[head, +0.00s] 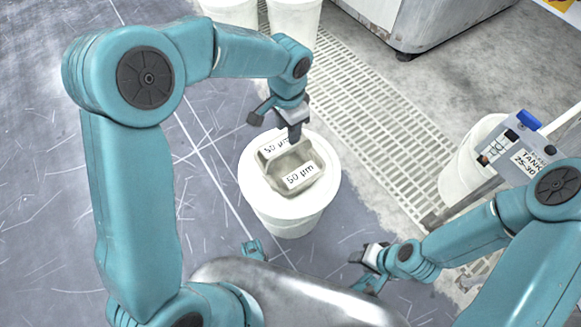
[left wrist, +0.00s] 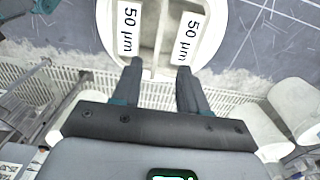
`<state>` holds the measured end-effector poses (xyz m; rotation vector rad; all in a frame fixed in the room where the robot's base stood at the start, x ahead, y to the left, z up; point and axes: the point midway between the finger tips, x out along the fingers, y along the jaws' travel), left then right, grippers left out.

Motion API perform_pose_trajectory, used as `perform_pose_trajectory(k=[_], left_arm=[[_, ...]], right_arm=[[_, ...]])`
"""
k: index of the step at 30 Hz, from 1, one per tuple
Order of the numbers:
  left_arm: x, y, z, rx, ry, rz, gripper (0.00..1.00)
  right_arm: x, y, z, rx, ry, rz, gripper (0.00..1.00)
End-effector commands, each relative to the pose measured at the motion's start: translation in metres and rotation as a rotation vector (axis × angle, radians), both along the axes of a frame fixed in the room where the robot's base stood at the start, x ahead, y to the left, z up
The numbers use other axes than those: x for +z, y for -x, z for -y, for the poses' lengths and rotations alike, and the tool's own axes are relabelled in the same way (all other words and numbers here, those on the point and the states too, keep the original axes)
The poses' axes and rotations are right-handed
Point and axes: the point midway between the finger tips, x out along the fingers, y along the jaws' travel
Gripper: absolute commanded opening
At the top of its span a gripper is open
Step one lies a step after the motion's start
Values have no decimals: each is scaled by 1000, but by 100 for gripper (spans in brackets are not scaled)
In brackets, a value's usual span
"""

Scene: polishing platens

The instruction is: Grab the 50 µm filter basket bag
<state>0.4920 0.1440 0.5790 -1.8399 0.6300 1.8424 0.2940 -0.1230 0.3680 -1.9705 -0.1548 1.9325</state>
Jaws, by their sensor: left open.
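The 50 µm filter basket bag (head: 287,166) is a pale, open-topped piece with a "50 µm" label on each of two opposite sides. It rests on top of a round white bucket (head: 285,219). My left gripper (head: 294,138) is over the bag, its fingers pointing down and partly hiding the bag's far side. In the left wrist view, the open fingers (left wrist: 160,68) stand apart in front of the bag (left wrist: 148,25), with a thin pale strip between them. Whether they touch the bag is unclear. My right gripper (head: 368,264) is low at the right, away from the bag; its jaws are too small to judge.
Two white buckets (head: 294,20) stand behind the bag. A perforated floor grate (head: 365,100) runs to the right. The scratched floor at the left (head: 40,180) is clear.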

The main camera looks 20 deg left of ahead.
Motion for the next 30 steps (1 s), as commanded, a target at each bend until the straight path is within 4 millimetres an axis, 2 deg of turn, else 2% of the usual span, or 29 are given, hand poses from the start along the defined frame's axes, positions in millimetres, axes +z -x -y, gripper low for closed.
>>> perform_pose_trajectory(k=[1,3,13,18,21,28,29,30], left_arm=[[-17,1,0,1,0,-2,43],[-30,1,0,2,0,-3,43],[-57,-1,0,-2,1,0,43],[-86,-1,3,-3,1,-2,43],[-98,-1,3,-2,2,-1,43],[-98,-2,3,-2,1,1,43],[-98,-2,3,-2,1,1,37],[-98,-2,3,-2,1,1,24]], right_arm=[[-9,-1,1,-5,0,1,43],[-13,-2,2,-9,2,3,43],[-23,-5,5,-18,4,9,43],[-41,-8,8,-31,6,15,43],[-44,-10,9,-36,7,17,43],[-42,-10,9,-37,7,17,43],[-42,-10,9,-37,7,17,43],[-42,-10,9,-37,7,17,43]])
